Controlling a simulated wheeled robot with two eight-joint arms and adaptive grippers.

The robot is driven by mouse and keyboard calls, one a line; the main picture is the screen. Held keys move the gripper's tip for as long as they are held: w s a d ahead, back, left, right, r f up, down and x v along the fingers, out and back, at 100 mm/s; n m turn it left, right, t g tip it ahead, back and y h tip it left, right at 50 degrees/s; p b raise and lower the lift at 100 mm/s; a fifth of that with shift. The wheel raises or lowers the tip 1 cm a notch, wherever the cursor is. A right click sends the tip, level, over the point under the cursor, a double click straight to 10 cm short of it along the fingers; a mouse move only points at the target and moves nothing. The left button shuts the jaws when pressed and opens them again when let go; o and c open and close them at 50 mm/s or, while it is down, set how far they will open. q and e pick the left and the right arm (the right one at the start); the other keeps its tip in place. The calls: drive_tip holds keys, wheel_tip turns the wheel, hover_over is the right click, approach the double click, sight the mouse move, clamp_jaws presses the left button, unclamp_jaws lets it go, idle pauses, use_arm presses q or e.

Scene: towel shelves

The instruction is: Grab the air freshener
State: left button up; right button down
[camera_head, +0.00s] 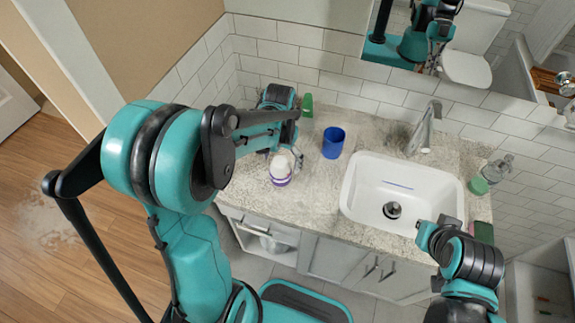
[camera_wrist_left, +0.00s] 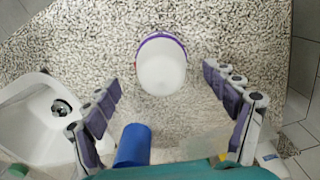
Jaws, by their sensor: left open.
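The air freshener, a white rounded container with a purple band near its base (camera_head: 280,173), stands on the granite counter left of the sink. It also shows in the left wrist view (camera_wrist_left: 161,68), seen from above, between and a little beyond the fingertips. My left gripper (camera_head: 284,156) is open right by the air freshener, partly hidden by its own arm. In the left wrist view the fingers (camera_wrist_left: 161,82) are spread apart, with a gap on both sides of it. My right arm is at the lower right by the sink's front; its fingers cannot be made out.
A blue cup (camera_head: 333,143) stands right of the air freshener. A green item (camera_head: 307,105) is behind, near the tiled wall. The white sink (camera_head: 352,190) with a faucet (camera_head: 425,128) lies to the right. A clear bottle with a green part (camera_head: 492,170) is beyond it.

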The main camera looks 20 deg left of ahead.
sight(280, 183)
use_arm(q)
wheel_tip(280, 183, down, 2)
drive_tip(key=shift+d+f+b, duration=0.1)
drive_tip(key=shift+b, duration=0.25)
drive_tip(key=f, duration=0.1)
drive_tip(key=f+b, duration=0.1)
drive_tip(key=f, duration=0.1)
drive_tip(key=f+b, duration=0.1)
drive_tip(key=shift+s+a+f, duration=0.15)
drive_tip(key=shift+a+f, duration=0.1)
drive_tip(key=shift+f, duration=0.15)
drive_tip(key=shift+r, duration=0.1)
drive_tip(key=c, duration=1.6)
drive_tip(key=shift+r, duration=0.1)
